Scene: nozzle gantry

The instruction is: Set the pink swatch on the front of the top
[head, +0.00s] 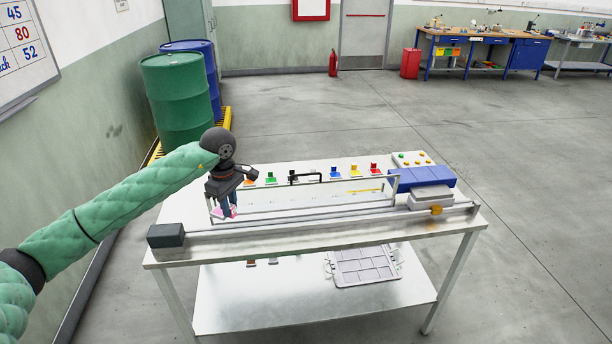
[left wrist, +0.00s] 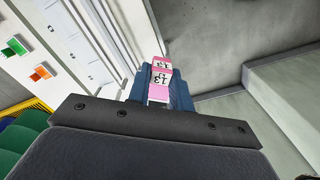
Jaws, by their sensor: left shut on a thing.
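My left gripper (head: 229,208) is shut on the pink swatch (head: 220,212) above the left part of the white table top (head: 270,241). The left wrist view shows the pink swatch (left wrist: 159,92) with white patches and black "13" marks between the blue fingers of the left gripper (left wrist: 163,98). In the head view the fingers hide part of the swatch, and I cannot tell whether it touches anything below. My right gripper is not in view.
A rail with a dark end block (head: 166,236) runs along the table's front, with a blue carriage block (head: 422,177) at the right. Several coloured pieces stand along the back, near a button box (head: 411,159). A grey tray (head: 364,267) lies on the lower shelf (head: 260,305).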

